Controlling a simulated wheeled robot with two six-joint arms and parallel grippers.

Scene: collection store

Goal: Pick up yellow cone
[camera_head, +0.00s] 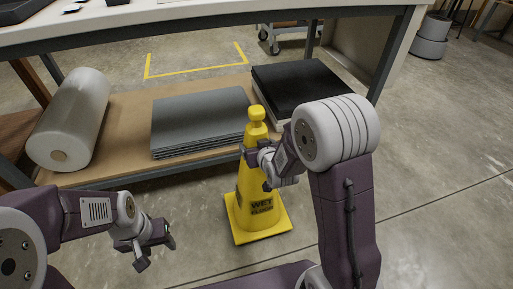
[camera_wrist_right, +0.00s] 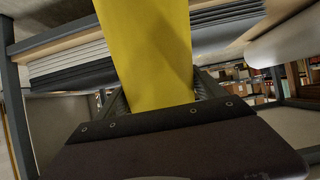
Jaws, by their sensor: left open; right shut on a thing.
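The yellow cone (camera_head: 255,200) stands upright on the floor in front of the table, with "WET FLOOR" lettering low on its side and a square yellow base. My right gripper (camera_head: 258,164) is shut on the cone's upper part, below its knob; my right arm hides some of its right side. In the right wrist view, the cone's yellow surface (camera_wrist_right: 150,50) fills the middle between the fingers of my right gripper (camera_wrist_right: 160,98). The base appears to rest on the floor. My left gripper (camera_head: 154,246) is open and empty, left of the cone and apart from it.
A table (camera_head: 180,28) stands behind the cone. Its low shelf (camera_head: 115,125) holds a wrapped roll (camera_head: 70,120), grey sheets (camera_head: 200,120) and a black stack (camera_head: 300,85). The floor (camera_head: 450,160) at right is clear.

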